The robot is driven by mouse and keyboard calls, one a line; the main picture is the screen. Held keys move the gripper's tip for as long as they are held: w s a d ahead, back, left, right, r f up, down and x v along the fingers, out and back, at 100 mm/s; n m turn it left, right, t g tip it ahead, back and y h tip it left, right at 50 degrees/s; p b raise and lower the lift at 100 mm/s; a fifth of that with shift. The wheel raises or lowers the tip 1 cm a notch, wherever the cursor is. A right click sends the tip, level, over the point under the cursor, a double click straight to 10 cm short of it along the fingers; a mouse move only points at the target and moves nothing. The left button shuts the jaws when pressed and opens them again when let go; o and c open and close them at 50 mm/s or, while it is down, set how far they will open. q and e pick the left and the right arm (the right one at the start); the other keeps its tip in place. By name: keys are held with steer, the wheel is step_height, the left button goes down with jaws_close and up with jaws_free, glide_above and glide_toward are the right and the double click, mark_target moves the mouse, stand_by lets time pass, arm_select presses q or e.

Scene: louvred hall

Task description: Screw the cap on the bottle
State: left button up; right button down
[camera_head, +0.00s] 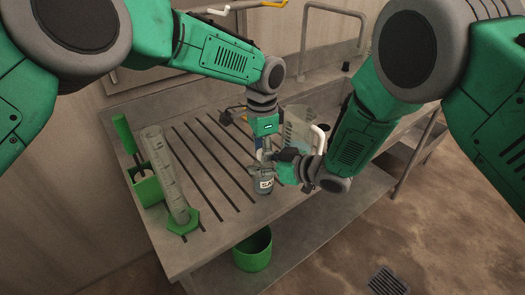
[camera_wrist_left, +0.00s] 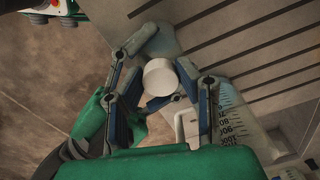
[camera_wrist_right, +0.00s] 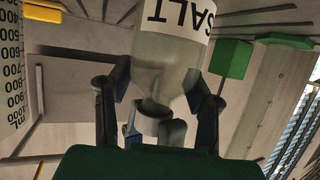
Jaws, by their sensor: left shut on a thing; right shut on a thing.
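The bottle (camera_head: 265,184), grey and translucent with a white label, stands upright near the front edge of the slotted bench. In the right wrist view the bottle (camera_wrist_right: 165,65) appears inverted, its SALT label at the top and its neck toward the palm. My right gripper (camera_head: 284,168) is shut on the bottle from the right side. The white round cap (camera_wrist_left: 160,77) is between the fingertips of my left gripper (camera_wrist_left: 160,85), which is shut on it. In the head view my left gripper (camera_head: 265,148) is above the bottle. Whether the cap touches the neck is hidden.
A tall measuring cylinder (camera_head: 165,170) on a green base and a green holder (camera_head: 147,187) stand left of the bottle. A clear beaker (camera_head: 298,122) is close behind my right gripper. A green bucket (camera_head: 252,252) is below the bench. Slotted surface between cylinder and bottle is clear.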

arm_select(q)
steer(key=m, duration=0.7)
steer(key=shift+w+a, duration=0.2)
steer(key=shift+a, duration=0.05)
arm_select(e)
steer(key=shift+a, duration=0.15)
arm_select(q)
steer(key=m, duration=0.4)
steer(key=shift+w+a, duration=0.1)
steer(key=m, duration=0.4)
steer(key=shift+w+m, duration=0.1)
steer(key=shift+m, duration=0.2)
steer(key=m, duration=0.6)
steer(key=shift+d, duration=0.25)
arm_select(e)
steer(key=shift+s+f, duration=0.1)
arm_select(q)
steer(key=o, duration=0.8)
steer(key=shift+d, duration=0.1)
